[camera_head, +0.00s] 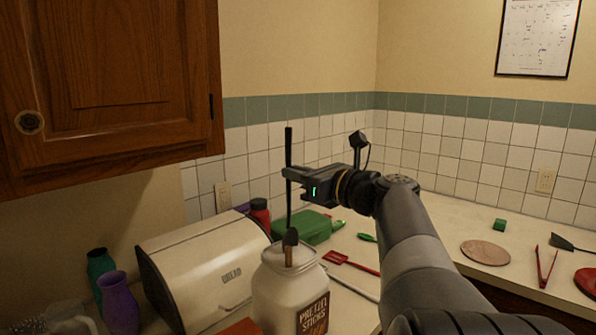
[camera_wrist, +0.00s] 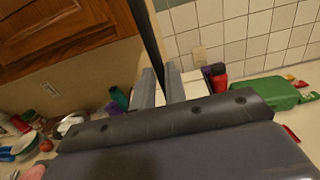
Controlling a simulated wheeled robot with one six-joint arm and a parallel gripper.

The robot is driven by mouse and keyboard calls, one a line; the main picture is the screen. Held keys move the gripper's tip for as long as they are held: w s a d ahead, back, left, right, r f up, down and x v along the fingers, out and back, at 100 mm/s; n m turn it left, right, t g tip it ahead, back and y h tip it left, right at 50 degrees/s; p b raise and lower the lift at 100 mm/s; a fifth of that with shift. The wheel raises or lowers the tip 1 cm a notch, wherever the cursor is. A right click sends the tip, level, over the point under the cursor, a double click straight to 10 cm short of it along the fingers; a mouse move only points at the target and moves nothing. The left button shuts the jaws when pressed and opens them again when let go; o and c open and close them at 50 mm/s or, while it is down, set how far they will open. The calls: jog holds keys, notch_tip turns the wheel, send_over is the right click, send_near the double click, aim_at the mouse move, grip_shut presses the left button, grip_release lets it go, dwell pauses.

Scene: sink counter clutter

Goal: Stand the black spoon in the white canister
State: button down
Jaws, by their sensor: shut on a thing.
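The black spoon (camera_head: 289,150) is upright in my gripper (camera_head: 291,174), its long thin shaft reaching above and below the fingers. It also shows in the wrist view (camera_wrist: 147,35), rising from between the fingers (camera_wrist: 160,88), which are shut on it. The white canister (camera_head: 272,295), a jar with a brown label, stands on the counter below. A dark rounded piece with a brown stem (camera_head: 289,250) shows at the canister's mouth, in line with the spoon. I cannot tell whether it belongs to the spoon or is another utensil. The canister's inside is mostly hidden.
A bread box (camera_head: 205,270) stands close left of the canister, with a purple vase (camera_head: 119,303) beyond. A green container (camera_head: 302,227) and a red-lidded bottle (camera_head: 260,214) are behind. A red utensil (camera_head: 352,263) lies to the right. A wooden cabinet (camera_head: 110,85) hangs upper left.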

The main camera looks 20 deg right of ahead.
aim_at(291, 202)
jog(key=shift+f+b, duration=2.2)
jog(key=shift+f, duration=1.15)
jog(key=c, duration=1.4)
grip_release()
jog(key=shift+o, duration=0.2)
jog(key=v, duration=1.1)
jog(key=shift+b, duration=0.35)
jog(key=shift+w+a, duration=0.1)
jog(key=shift+w, duration=0.1)
